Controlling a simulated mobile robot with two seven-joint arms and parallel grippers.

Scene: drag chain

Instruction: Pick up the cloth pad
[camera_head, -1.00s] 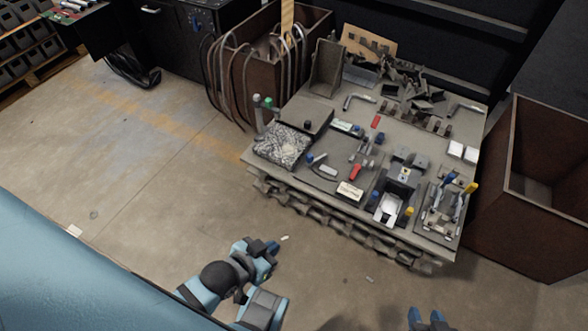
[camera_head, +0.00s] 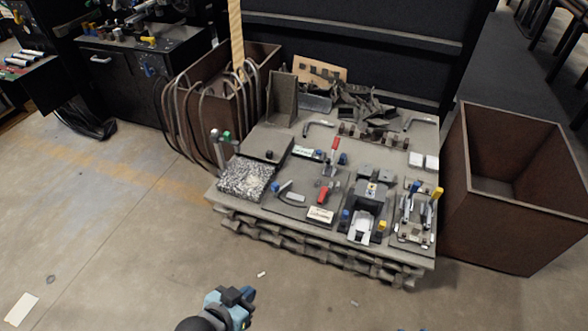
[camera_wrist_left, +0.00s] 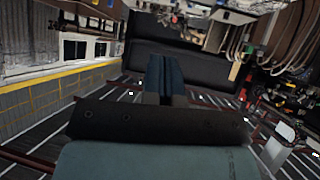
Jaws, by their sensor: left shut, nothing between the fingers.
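The cloth pad (camera_head: 246,178) is a black-and-white speckled square lying flat at the near left corner of the work table (camera_head: 232,211). My left gripper (camera_head: 246,293) is at the bottom of the head view, below and in front of the table, well apart from the pad. Its fingers are shut together and empty, which also shows in the left wrist view (camera_wrist_left: 165,75). The pad cannot be made out in the left wrist view. Of my right gripper only a faint blue sliver shows at the bottom edge of the head view.
Toggle clamps and fixtures (camera_head: 366,205) crowd the tabletop right of the pad. A grey plate (camera_head: 266,149) lies behind it, and thin upright posts stand beside it. Curved hoses (camera_head: 185,120) and a brown bin stand behind left. Another brown bin (camera_head: 515,190) stands right.

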